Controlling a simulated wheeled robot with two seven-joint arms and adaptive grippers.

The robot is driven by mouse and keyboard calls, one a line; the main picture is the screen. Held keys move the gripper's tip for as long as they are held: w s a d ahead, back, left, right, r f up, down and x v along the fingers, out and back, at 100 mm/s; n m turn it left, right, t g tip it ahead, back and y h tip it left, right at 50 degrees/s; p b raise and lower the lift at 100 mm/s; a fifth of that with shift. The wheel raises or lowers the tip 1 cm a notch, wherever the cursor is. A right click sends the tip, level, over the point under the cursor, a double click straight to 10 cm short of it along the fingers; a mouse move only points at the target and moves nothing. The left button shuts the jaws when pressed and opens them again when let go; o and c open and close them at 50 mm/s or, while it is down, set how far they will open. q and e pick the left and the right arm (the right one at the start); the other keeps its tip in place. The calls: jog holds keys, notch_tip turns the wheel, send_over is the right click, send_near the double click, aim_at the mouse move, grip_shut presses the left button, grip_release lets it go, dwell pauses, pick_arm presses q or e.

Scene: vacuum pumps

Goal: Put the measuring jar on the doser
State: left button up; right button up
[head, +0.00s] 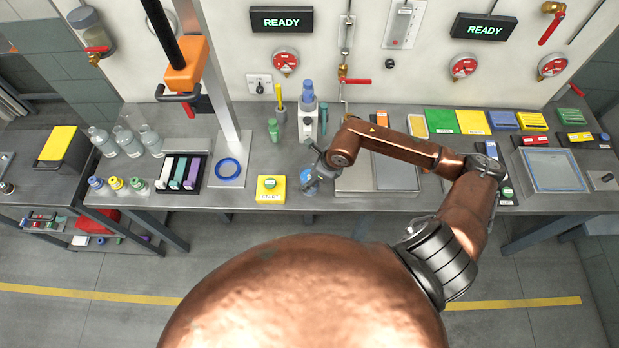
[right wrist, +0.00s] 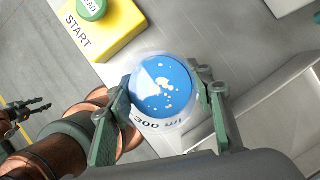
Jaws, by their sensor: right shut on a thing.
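The measuring jar (head: 309,188) is a clear round vessel with blue contents and a "300 ml" mark. It also shows from above in the right wrist view (right wrist: 162,86). My right gripper (head: 316,174) is shut on it, with one finger on each side of the jar in the right wrist view (right wrist: 165,100). A stand with an orange head (head: 186,66) on a pale column has a blue ring (head: 229,168) on its base, left of the jar; it looks like the doser. My left gripper (right wrist: 38,108) shows small at the left edge of the right wrist view; its jaws are unclear.
A yellow START button box (head: 270,189) stands between the ring and the jar. A white device with a blue-topped bottle (head: 307,122) stands behind the jar. A rack (head: 181,172) and several bottles are at left.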

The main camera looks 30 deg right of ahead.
jog(key=shift+f, duration=0.15)
jog(key=o, duration=1.5)
jog(key=shift+o, duration=0.2)
jog(key=v, duration=1.2)
jog(key=shift+c, duration=0.6)
grip_shut()
dwell(0.4)
